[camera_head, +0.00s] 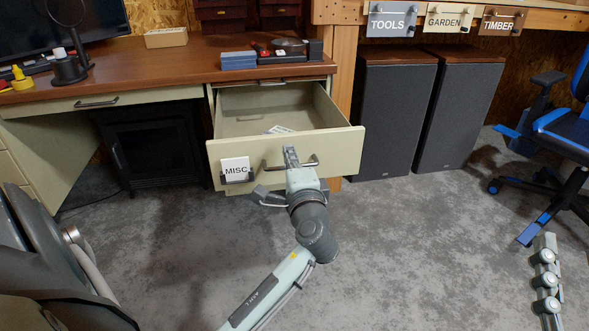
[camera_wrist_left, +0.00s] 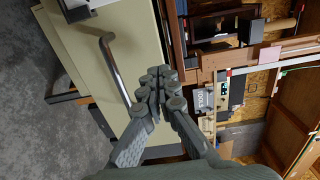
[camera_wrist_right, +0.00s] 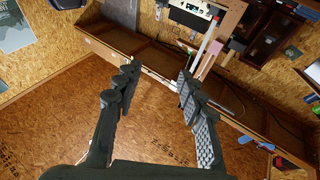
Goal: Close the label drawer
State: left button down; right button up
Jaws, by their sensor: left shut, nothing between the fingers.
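The label drawer (camera_head: 341,150) is a cream drawer under the brown desk, pulled well out. Its front carries a white "MISC" label (camera_head: 235,170) at the left and a dark bar handle (camera_head: 275,166). My left gripper (camera_head: 290,154) is shut and empty, in front of the drawer face near the middle of the handle. The left wrist view shows the closed fingertips (camera_wrist_left: 158,82) over the drawer front, beside the handle (camera_wrist_left: 113,68); I cannot tell whether they touch it. My right gripper (camera_wrist_right: 157,80) is open and empty, away from the drawer.
A small light item (camera_head: 279,130) lies inside the drawer. Blue boxes (camera_head: 238,60) sit on the desk (camera_head: 160,66) above. Two dark speakers (camera_head: 393,120) stand to the right, and a blue-black chair (camera_head: 562,128) is at the far right. The grey floor before the drawer is clear apart from my arm.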

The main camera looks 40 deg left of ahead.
aim_at(284, 139)
pick_arm(q)
jog(key=shift+x, duration=2.05)
pick_arm(e)
jog(key=shift+r+t, duration=0.4)
jog(key=shift+r, duration=0.05)
